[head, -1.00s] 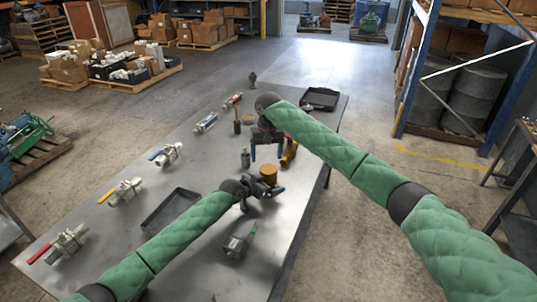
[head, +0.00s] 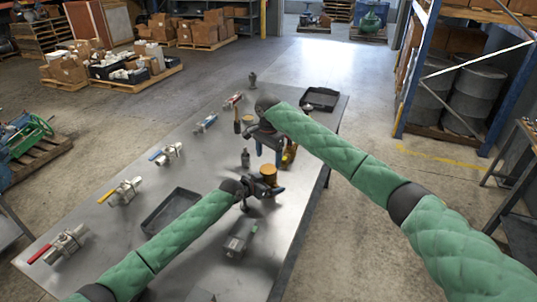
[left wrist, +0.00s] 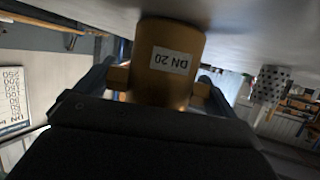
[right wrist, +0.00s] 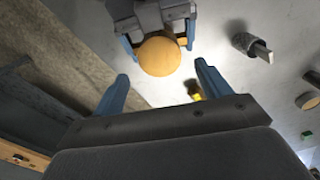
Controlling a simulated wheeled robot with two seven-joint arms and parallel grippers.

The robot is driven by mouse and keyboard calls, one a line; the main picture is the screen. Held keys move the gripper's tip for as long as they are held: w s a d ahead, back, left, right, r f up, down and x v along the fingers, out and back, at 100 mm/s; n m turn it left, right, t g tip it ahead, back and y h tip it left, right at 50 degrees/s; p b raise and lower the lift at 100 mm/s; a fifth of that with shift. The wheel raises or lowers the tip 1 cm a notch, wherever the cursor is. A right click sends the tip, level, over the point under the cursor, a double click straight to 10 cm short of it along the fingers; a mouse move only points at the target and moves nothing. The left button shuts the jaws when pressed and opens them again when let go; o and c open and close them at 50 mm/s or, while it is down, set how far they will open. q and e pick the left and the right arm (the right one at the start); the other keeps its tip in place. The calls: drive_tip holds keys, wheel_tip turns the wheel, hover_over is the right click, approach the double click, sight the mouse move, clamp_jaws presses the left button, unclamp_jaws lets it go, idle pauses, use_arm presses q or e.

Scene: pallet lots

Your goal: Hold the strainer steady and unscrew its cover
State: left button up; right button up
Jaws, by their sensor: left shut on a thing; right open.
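The brass strainer (head: 269,170) stands over the near middle of the metal table in the head view. In the left wrist view its body (left wrist: 168,60) carries a white "DN 20" label. My left gripper (head: 262,190) is shut on it, one finger on each side. The strainer's round cover (right wrist: 158,57) faces the camera in the right wrist view. My right gripper (head: 268,148) is open and empty just beyond the strainer in the head view. In the right wrist view its blue fingers (right wrist: 160,85) are apart, with the cover beyond their tips, not between them.
A black tray (head: 152,223) lies left of my left arm; another (head: 320,91) is at the far end. Several valves (head: 125,191) line the table's left side. A grey tool (head: 240,238) lies near the front edge. A yellow-brown fitting (head: 290,153) is close right of my right gripper.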

sight(269, 169)
drive_tip(key=shift+f, duration=3.65)
drive_tip(key=c, duration=1)
drive_tip(key=n, duration=0.6)
drive_tip(key=shift+n, duration=0.4)
drive_tip(key=o, duration=1.1)
